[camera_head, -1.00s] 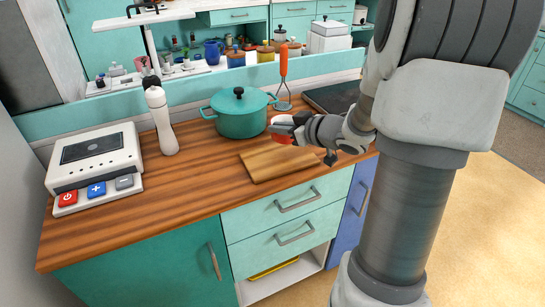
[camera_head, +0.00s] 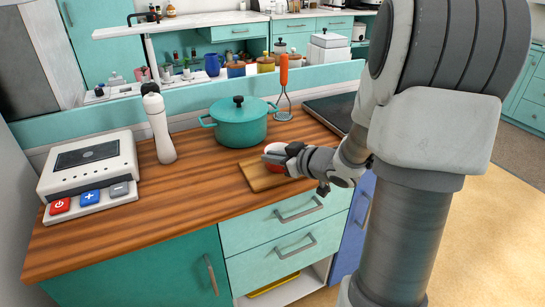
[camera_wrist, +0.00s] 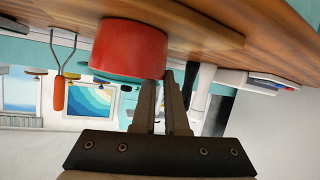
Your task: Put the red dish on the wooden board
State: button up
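The red dish (camera_head: 276,167) is at the wooden board (camera_head: 260,180) in the head view, with my gripper (camera_head: 284,155) at its right side. In the wrist view the red dish (camera_wrist: 130,45) fills the upper middle. The fingers of my gripper (camera_wrist: 160,80) are close together at the dish's edge, one seeming to lie on each side of its wall. The board (camera_wrist: 205,32) shows beside the dish's base. I cannot tell whether the dish touches the board or is slightly above it. My gripper and arm hide part of the dish and board.
A teal lidded pot (camera_head: 238,125) stands just behind the board. A white bottle (camera_head: 160,130) and a button device (camera_head: 88,175) stand left. The counter's front left is clear.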

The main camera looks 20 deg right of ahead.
jog(key=o, duration=0.4)
jog(key=shift+c, duration=0.2)
jog(key=shift+r, duration=0.25)
jog(key=p+v, duration=0.4)
jog(key=v, duration=0.8)
jog(key=shift+f, duration=0.15)
